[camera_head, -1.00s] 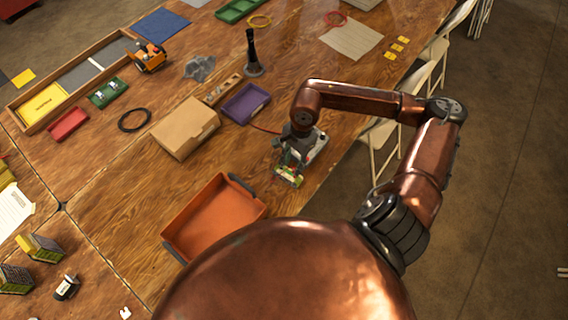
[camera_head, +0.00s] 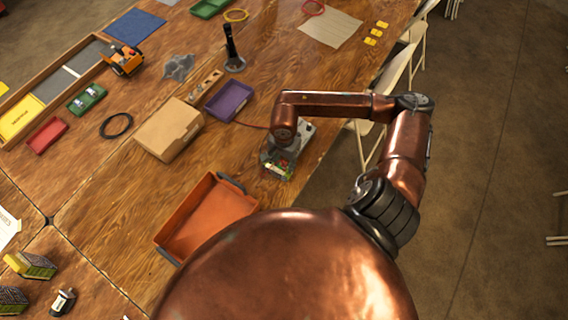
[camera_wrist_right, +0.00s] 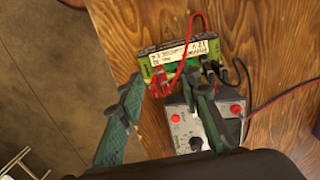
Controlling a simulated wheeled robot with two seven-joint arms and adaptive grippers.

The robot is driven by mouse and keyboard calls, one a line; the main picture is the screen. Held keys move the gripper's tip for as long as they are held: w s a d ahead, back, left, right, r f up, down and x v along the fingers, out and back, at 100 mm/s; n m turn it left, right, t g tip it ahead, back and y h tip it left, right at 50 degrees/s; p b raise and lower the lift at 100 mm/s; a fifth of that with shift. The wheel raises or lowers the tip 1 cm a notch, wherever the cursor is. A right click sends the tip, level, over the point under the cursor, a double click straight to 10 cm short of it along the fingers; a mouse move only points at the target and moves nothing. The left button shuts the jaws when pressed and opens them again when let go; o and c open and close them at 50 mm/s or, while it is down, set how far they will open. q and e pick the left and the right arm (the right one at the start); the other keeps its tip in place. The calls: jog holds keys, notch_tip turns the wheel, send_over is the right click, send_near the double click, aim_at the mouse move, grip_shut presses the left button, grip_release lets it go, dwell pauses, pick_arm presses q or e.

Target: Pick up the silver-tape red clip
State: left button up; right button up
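A red clip (camera_wrist_right: 159,82) sits at the edge of a green battery (camera_wrist_right: 180,57) with a white "12 V" label, and a red cable loops up from it. I cannot make out silver tape on it. My right gripper (camera_wrist_right: 162,78) is open, with one green finger on each side of the red clip; contact is not clear. In the head view my right gripper (camera_head: 276,153) is over the battery (camera_head: 277,169) and mostly hidden by my wrist. My left gripper is not in view.
A grey charger (camera_wrist_right: 197,128) with red knobs lies beside the battery, with red and black cables running right. In the head view an orange tray (camera_head: 207,213), a cardboard box (camera_head: 168,128) and a purple tray (camera_head: 229,101) stand left of the gripper. The table edge is close on the right.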

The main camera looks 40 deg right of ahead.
aim_at(284, 161)
grip_shut()
jog(key=shift+r, duration=0.1)
dwell(0.3)
jog(key=shift+r, duration=0.45)
notch_tip(284, 161, up, 2)
jog(key=shift+r, duration=0.1)
jog(key=s+a+r+p, duration=0.2)
jog(key=s+a+r, duration=0.4)
jog(key=s+r, duration=0.4)
jog(key=shift+s+a, duration=0.35)
jog(key=shift+s, duration=0.8)
